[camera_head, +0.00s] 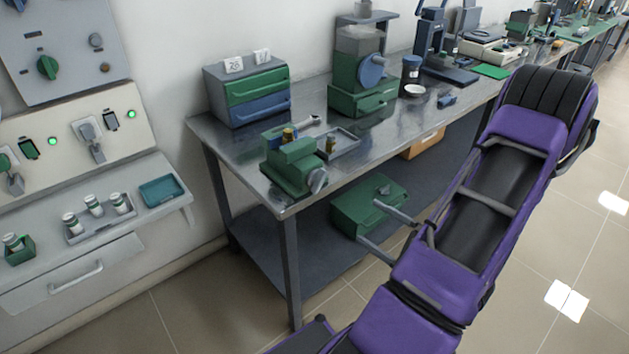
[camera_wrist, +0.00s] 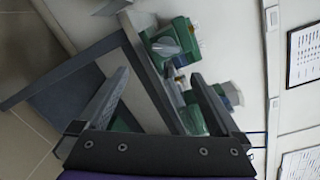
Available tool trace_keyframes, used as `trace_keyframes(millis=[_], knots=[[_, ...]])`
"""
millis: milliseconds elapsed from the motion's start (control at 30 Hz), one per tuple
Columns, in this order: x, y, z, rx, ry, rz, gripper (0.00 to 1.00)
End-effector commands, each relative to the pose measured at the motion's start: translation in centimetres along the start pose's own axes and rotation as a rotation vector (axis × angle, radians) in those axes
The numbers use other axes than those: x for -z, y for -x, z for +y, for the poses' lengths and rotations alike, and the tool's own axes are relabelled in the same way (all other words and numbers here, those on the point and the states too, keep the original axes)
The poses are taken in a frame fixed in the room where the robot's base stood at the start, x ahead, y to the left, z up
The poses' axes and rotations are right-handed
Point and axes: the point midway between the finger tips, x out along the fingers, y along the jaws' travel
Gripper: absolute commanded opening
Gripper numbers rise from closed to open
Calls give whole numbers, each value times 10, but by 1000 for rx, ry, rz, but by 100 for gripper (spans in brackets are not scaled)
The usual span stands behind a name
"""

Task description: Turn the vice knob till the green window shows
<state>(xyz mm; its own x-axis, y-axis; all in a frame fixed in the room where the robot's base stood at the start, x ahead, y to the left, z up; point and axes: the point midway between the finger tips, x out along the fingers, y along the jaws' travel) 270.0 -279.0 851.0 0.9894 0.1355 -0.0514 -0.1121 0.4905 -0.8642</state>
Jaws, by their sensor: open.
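The green vice (camera_head: 290,160) stands at the near left corner of the metal bench. Its grey knob (camera_head: 317,181) faces the front edge of the bench. In the wrist view the vice (camera_wrist: 185,35) and its knob (camera_wrist: 165,46) appear sideways, beyond the fingertips. My gripper (camera_head: 369,222) is open and empty, in front of the bench and to the right of the knob, apart from it. In the wrist view its two fingers (camera_wrist: 160,75) are spread wide. I cannot make out a green window on the vice.
A small tray (camera_head: 340,143) lies just behind the vice. A drawer box (camera_head: 248,90) and a green machine (camera_head: 360,75) stand farther back on the bench (camera_head: 225,140). A green box (camera_head: 350,212) sits on the lower shelf. Open floor (camera_head: 190,300) lies at the front left.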

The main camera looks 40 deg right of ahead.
Motion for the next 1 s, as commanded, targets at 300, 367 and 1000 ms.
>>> trace_keyframes(millis=[300,367,1000], knots=[[0,1,-1,76,2,23,100],[-1,-8,-2,74,2,20,100],[3,-139,-11,73,1,21,100]])
